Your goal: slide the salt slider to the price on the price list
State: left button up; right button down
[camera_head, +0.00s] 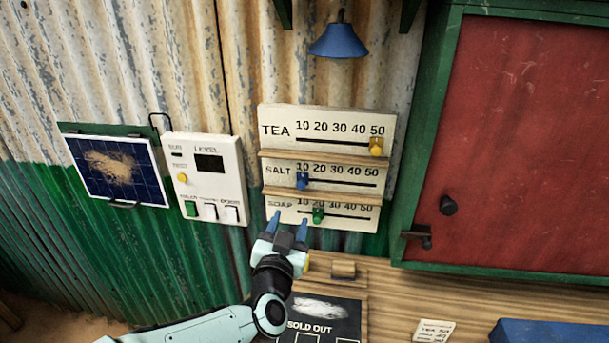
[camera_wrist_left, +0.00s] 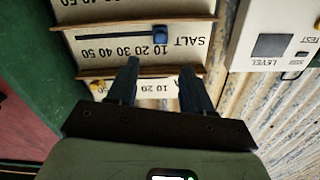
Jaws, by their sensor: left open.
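The salt slider (camera_head: 302,180) is a blue knob at the left end of the SALT row, near the 10, on the cream price board (camera_head: 268,113). In the upside-down left wrist view, the blue knob (camera_wrist_left: 160,35) sits just beyond the fingertips. My left gripper (camera_head: 288,223) is open and empty, in front of the SOAP row, below the blue knob and apart from it. Its two fingers (camera_wrist_left: 159,68) show spread in the left wrist view. The price list (camera_head: 434,330) is a small paper on the counter; its top line reads TEA 50, and the lower lines are cut off.
A yellow knob (camera_head: 376,147) is at 50 on TEA; a green knob (camera_head: 318,215) is near 20 on SOAP. Wooden ledges separate the rows. A LEVEL box (camera_head: 228,180) hangs left, a red shutter (camera_head: 530,130) right. A SOLD OUT board (camera_head: 345,323) lies below.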

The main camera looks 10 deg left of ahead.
aim_at(300, 186)
pick_arm(q)
jog(key=w+p, duration=0.2)
jog(key=w, duration=1.1)
pick_arm(e)
jog(key=r, duration=0.1)
jog(key=w+r, duration=0.1)
jog(key=shift+r, duration=0.4)
pick_arm(q)
jog(key=shift+s, duration=0.1)
grip_shut()
